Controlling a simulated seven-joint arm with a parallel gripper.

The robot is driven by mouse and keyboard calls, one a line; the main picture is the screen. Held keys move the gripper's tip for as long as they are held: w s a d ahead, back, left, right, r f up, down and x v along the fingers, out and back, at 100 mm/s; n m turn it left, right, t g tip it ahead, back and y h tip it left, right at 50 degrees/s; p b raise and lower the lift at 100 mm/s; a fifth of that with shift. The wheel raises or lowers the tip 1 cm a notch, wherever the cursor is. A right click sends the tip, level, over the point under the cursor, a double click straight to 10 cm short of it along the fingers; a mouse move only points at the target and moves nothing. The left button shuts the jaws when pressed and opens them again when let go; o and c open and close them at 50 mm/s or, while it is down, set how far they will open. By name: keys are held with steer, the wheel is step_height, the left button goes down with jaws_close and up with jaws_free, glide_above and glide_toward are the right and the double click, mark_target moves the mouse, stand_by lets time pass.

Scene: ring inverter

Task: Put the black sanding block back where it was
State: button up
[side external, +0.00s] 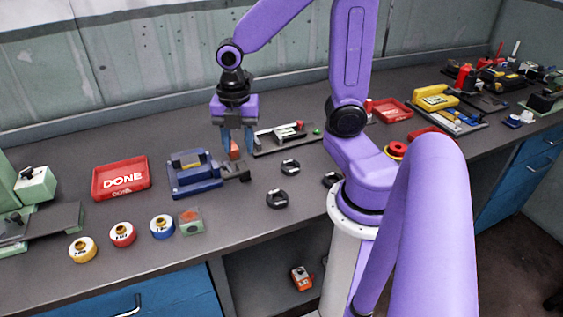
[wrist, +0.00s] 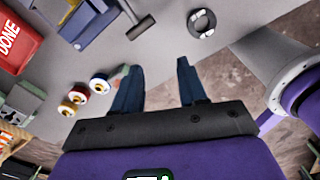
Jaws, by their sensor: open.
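My gripper (side external: 237,151) points down above the bench, just behind the dark end of the blue vise-like fixture (side external: 194,180). Its two blue fingers are apart. In the wrist view my gripper (wrist: 158,66) is open with nothing between the fingers. A small reddish piece (side external: 235,147) shows between the fingers in the side view; I cannot tell its depth, but it is not held. A dark block-like part (side external: 237,172) sits at the fixture's right end. It also shows in the wrist view (wrist: 138,29). I cannot tell whether this is the black sanding block.
Black rings (side external: 277,199) lie right of the fixture. A long grey fixture (side external: 285,139) stands behind. The front middle bench is fairly clear.

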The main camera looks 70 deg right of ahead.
steer(key=s+a+r+m, duration=0.1)
steer(key=s+a+m, duration=0.2)
steer(key=s, duration=0.4)
steer(key=s+a+r+m, duration=0.1)
steer(key=s+a+m, duration=0.2)
steer(key=s+m, duration=0.3)
steer(key=shift+s+a, duration=0.35)
stand_by(0.4)
